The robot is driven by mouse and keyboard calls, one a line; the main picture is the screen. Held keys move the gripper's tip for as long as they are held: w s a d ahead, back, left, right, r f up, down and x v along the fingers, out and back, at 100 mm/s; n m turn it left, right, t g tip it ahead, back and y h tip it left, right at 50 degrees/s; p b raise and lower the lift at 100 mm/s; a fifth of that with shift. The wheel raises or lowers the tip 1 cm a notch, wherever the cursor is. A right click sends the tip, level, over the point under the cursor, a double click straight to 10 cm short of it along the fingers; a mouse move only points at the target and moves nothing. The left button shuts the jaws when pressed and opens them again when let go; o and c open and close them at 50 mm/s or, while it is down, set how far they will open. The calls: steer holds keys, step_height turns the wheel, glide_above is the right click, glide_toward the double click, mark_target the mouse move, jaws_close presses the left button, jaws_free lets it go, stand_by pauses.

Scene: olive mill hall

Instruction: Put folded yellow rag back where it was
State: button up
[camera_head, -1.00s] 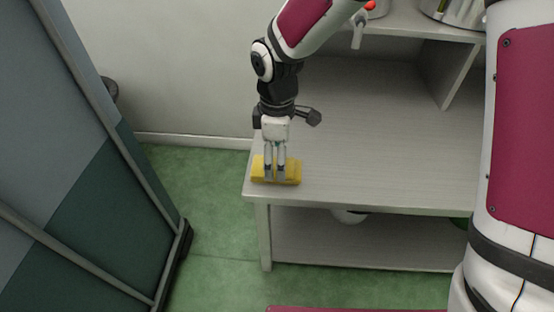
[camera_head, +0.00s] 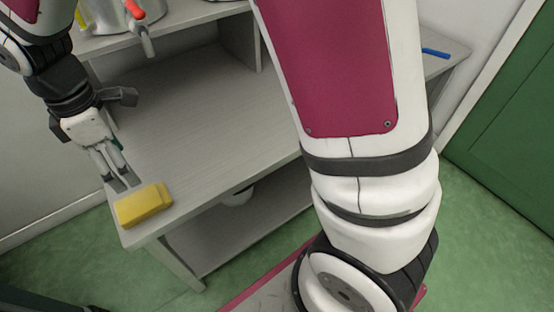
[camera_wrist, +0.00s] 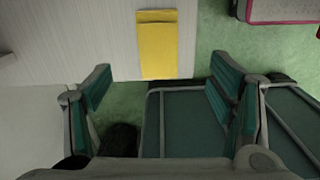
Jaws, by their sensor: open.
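The folded yellow rag (camera_head: 143,205) lies flat on the grey table (camera_head: 190,150), at its near left corner. It also shows in the wrist view as a yellow rectangle (camera_wrist: 158,48), near the table's edge. My gripper (camera_head: 124,184) is just behind and above the rag in the head view, fingers pointing down. In the wrist view its two fingers (camera_wrist: 162,78) are spread wide apart with nothing between them. The rag is beyond the fingertips, apart from them.
A raised shelf at the back of the table holds a metal pot (camera_head: 110,15) and a red-tipped tap or handle (camera_head: 135,10). A lower shelf (camera_head: 240,220) carries a white bowl (camera_head: 238,197). A green door (camera_head: 510,130) stands at right. The table's middle is clear.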

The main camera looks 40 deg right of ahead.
steer(key=s+d+r+m, duration=0.45)
steer(key=d+r, duration=0.25)
steer(key=d, duration=0.2)
steer(key=s+d+r+m, duration=0.1)
steer(key=s+d+m, duration=0.4)
steer(key=s, duration=0.7)
steer(key=s+d+r+m, duration=0.2)
steer(key=s+d+m, duration=0.4)
steer(key=s, duration=0.6)
steer(key=shift+d+r+m, duration=0.2)
steer(key=shift+m, duration=0.55)
